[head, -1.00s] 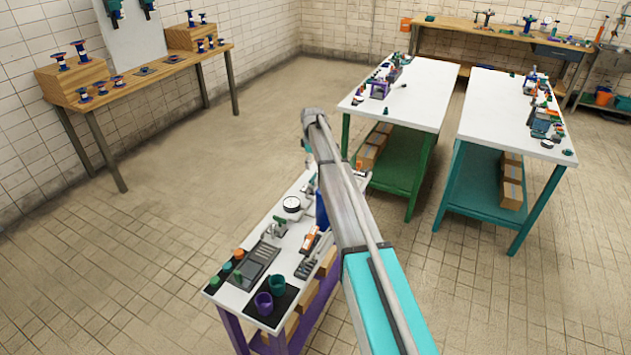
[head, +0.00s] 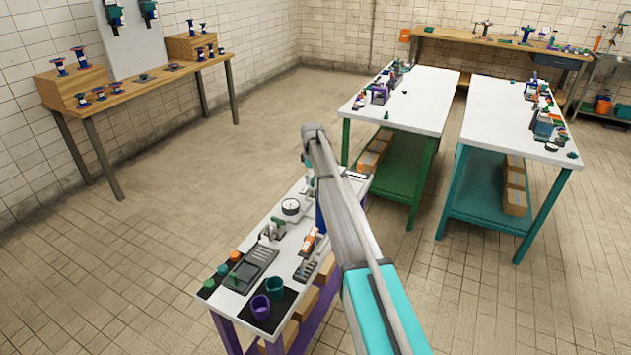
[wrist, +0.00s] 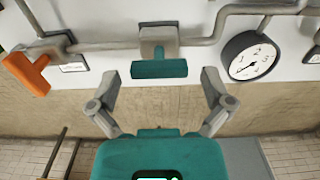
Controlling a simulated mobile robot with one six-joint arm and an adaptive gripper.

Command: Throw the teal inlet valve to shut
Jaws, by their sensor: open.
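In the wrist view a teal valve handle (wrist: 159,69), a short bar, sits on a grey valve body (wrist: 158,38) in a pipe line on a white panel. The bar lies crosswise in the picture, roughly along the pipe run. My gripper (wrist: 160,84) is open, one finger either side of the handle and a little below it in the picture. The fingers look apart from the bar, and nothing is between them. In the head view my arm hides the gripper and I cannot make out this teal handle.
An orange handle (wrist: 28,73) is left of the teal one and a round gauge (wrist: 250,55) is right, near my right finger. Grey pipes run between them. In the head view, a crowded white bench with purple legs (head: 232,303) stands below my arm. Open floor (head: 150,240) lies left.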

